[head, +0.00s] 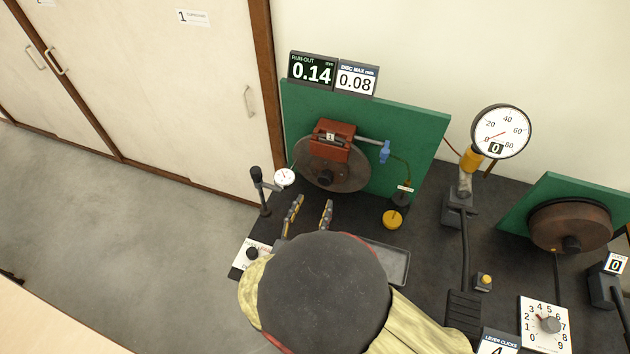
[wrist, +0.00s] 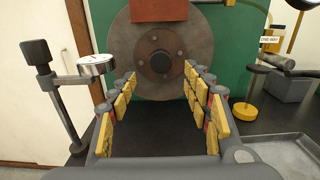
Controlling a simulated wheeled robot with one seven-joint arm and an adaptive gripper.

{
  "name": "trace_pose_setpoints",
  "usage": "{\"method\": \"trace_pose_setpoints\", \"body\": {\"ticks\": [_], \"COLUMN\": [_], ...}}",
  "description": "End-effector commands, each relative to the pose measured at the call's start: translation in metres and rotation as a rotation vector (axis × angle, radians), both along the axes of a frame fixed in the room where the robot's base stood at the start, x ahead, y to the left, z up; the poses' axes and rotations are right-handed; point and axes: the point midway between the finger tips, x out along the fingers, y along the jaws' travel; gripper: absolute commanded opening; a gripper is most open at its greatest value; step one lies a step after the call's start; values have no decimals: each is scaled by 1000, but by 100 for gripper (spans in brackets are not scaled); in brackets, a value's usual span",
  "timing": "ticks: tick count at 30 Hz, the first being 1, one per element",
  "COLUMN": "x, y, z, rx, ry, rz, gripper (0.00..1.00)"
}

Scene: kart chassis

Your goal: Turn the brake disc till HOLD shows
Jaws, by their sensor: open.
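The brake disc (head: 330,172) is a dark grey round plate mounted upright on a green board, with a red caliper (head: 333,140) marked 1 over its top. In the wrist view the disc (wrist: 133,65) faces me, with a dark hub (wrist: 160,62) and small studs around it. My gripper (head: 308,208) is open and empty, in front of and below the disc. In the wrist view my gripper's yellow-padded fingers (wrist: 160,72) stand wide apart on either side of the hub. The RUN-OUT display (head: 311,71) reads 0.14. No HOLD text is visible.
A dial indicator (head: 284,177) on a black stand (head: 263,190) sits close to the disc's left edge. A yellow knob (head: 392,219) and a grey tray (head: 388,262) are to the right. The DISC MAX sign (head: 356,79) reads 0.08. A large gauge (head: 500,131) stands further right.

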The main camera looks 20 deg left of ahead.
Motion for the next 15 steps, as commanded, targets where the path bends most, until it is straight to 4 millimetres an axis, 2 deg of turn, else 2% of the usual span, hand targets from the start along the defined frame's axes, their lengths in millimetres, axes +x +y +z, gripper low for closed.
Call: {"method": "trace_pose_setpoints", "body": {"ticks": [5,15], "x": [16,64], "y": [-3,-6], "z": [-2,-2], "rx": [-8,-6], "ry": [2,0], "rz": [-4,-3], "gripper": [49,49]}}
